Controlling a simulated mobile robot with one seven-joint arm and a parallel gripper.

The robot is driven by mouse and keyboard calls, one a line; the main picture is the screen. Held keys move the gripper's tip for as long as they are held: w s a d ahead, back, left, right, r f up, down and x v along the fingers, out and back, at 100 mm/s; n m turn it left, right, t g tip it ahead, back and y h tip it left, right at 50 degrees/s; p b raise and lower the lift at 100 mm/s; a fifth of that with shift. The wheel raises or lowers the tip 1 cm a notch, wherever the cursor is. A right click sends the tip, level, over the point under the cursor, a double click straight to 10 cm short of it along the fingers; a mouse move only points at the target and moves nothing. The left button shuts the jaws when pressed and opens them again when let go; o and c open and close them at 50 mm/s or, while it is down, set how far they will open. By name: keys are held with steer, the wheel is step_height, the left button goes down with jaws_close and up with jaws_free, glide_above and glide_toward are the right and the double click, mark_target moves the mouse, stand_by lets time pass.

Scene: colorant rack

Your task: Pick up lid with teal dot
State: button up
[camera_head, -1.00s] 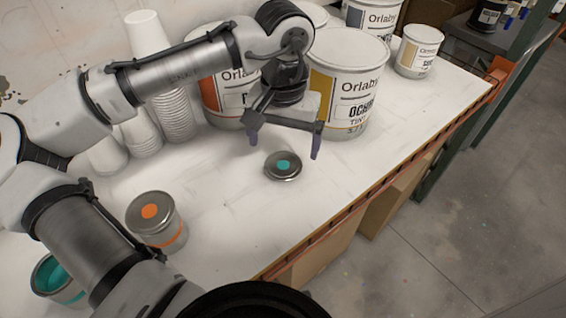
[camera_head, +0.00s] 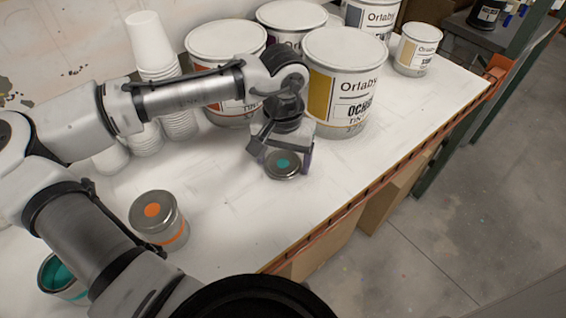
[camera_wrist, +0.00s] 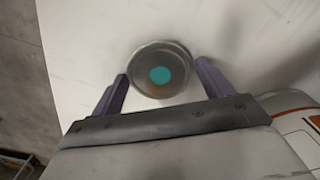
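The lid with the teal dot (camera_head: 283,165) is a round grey metal lid lying flat on the white table (camera_head: 240,205). My gripper (camera_head: 284,160) is low over the table at the lid. In the wrist view, the lid (camera_wrist: 160,70) sits between and slightly beyond the tips of my gripper (camera_wrist: 160,78). The fingers stand apart on its left and right sides, the left tip very near the rim. I cannot tell whether either finger touches it. The gripper is open with nothing held.
A small can with an orange dot on its lid (camera_head: 158,215) and an open can of teal paint (camera_head: 58,275) stand at the left front. Large paint cans (camera_head: 345,80) stand close behind my gripper. Stacked white cups (camera_head: 150,45) are at the back left. The table edge is at the right.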

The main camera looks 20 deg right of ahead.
steer(key=c, duration=0.6)
steer(key=shift+r, duration=0.15)
